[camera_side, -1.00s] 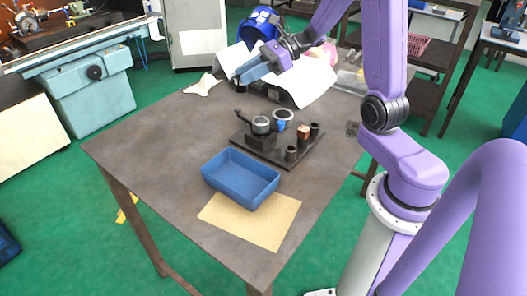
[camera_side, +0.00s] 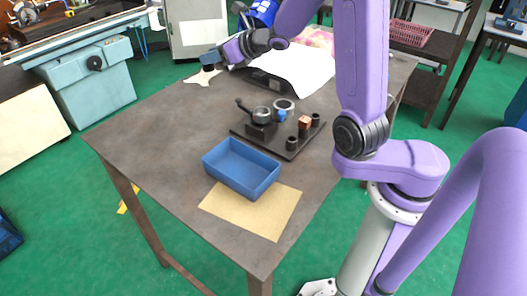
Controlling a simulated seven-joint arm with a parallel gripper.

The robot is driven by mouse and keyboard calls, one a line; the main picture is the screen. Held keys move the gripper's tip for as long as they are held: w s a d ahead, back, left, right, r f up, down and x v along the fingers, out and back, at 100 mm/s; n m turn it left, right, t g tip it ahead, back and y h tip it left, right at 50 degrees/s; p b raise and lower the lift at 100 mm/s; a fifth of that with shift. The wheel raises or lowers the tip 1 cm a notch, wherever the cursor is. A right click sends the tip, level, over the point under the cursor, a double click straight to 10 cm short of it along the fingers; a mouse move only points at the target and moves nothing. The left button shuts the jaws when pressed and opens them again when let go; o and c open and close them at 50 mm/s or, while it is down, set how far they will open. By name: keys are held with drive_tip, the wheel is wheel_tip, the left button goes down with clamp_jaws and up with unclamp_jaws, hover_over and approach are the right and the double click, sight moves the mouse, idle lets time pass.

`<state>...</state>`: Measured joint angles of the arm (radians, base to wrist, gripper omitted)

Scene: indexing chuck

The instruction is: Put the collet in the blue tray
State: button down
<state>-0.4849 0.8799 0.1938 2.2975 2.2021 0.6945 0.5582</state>
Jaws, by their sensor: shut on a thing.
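My gripper (camera_side: 210,60) is above the far left part of the table, near a white cloth. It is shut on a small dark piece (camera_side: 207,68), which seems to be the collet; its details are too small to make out. The blue tray (camera_side: 228,181) stands open and empty at the near side of the table, well in front of my gripper. The chuck (camera_side: 262,117) with its side handle sits on a dark base plate behind the tray.
The base plate (camera_side: 283,149) also carries a copper-coloured block (camera_side: 305,122), a small blue part and dark cylinders. A tan sheet (camera_side: 250,214) lies at and under the tray's near side. White paper (camera_side: 310,72) covers the table's back. The table's left half (camera_side: 165,125) is clear.

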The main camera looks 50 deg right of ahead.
drive_tip(key=s+a+f+n+g+y, duration=0.1)
drive_tip(key=s+a+n+g+y, duration=0.2)
drive_tip(key=s, duration=0.7)
drive_tip(key=s+a+f+n+g+y, duration=0.2)
drive_tip(key=s+n+y, duration=0.2)
drive_tip(key=s, duration=0.6)
drive_tip(key=s+a+f+n+g+y, duration=0.1)
drive_tip(key=s+a+n+g+y, duration=0.2)
drive_tip(key=s, duration=0.8)
drive_tip(key=n, duration=0.1)
hover_over(243, 168)
wheel_tip(243, 168, down, 10)
drive_tip(key=shift+s+d+r, duration=0.1)
drive_tip(key=shift+d+r, duration=0.05)
drive_tip(key=shift+w+f, duration=0.2)
drive_tip(key=shift+f, duration=1.6)
drive_tip(key=shift+s+f, duration=0.1)
drive_tip(key=shift+f, duration=0.2)
